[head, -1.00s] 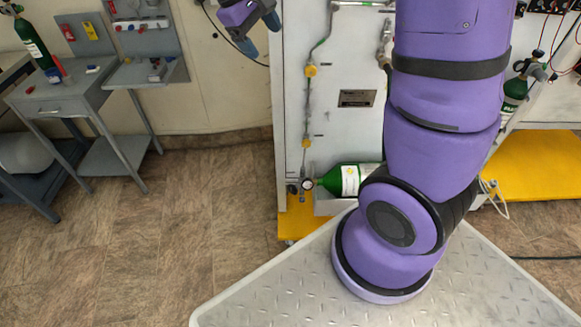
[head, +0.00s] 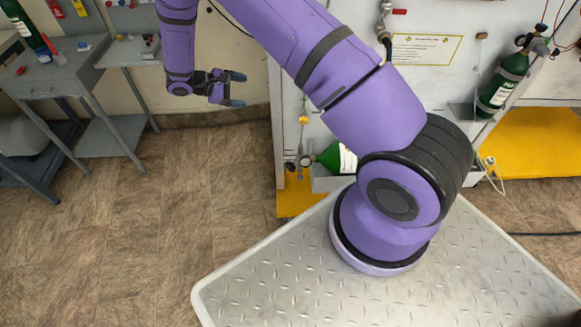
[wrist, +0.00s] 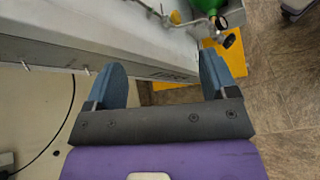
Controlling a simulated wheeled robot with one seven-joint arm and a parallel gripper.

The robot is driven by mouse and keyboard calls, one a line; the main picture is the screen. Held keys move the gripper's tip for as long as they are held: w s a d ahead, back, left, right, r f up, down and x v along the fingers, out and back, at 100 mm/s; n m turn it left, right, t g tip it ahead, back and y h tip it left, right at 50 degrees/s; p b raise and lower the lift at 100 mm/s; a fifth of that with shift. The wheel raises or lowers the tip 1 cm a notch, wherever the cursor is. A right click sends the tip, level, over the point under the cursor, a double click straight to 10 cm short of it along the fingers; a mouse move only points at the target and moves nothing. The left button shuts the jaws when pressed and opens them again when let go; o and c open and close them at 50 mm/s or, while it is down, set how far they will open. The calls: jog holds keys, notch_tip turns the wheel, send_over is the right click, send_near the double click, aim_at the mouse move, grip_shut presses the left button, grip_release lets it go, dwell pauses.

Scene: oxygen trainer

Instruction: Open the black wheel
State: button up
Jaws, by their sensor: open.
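My gripper (head: 237,89) is open and empty in the head view, at the left of the trainer panel's edge, with its fingers pointing right. In the wrist view its two blue fingers (wrist: 162,64) are spread with nothing between them. A green cylinder (head: 330,157) lies low on the trainer, below and right of my gripper. A small round dark-rimmed fitting (head: 306,161) sits at its left end; it is too small to tell whether this is the black wheel. The wrist view shows the green cylinder (wrist: 208,4) at the top, beyond the fingers.
The trainer's panel edge (wrist: 60,62) runs just beyond my fingers. A second green cylinder (head: 503,85) stands tilted at right. A grey desk (head: 55,80) stands at left. The brown floor (head: 150,240) is clear.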

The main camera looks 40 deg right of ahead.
notch_tip(320, 180, down, 20)
jog(key=s+r+n+t+h, duration=0.1)
jog(key=s+n+t+h, duration=0.1)
jog(key=n+h, duration=0.15)
jog(key=n+t+h, duration=0.2)
jog(key=n+t, duration=0.2)
jog(key=n, duration=0.1)
send_near(289, 168)
jog(key=d, duration=0.3)
jog(key=w+d, duration=0.1)
jog(key=d, duration=0.6)
jog(key=shift+w+d, duration=0.2)
jog(key=shift+d, duration=0.15)
jog(key=c, duration=0.9)
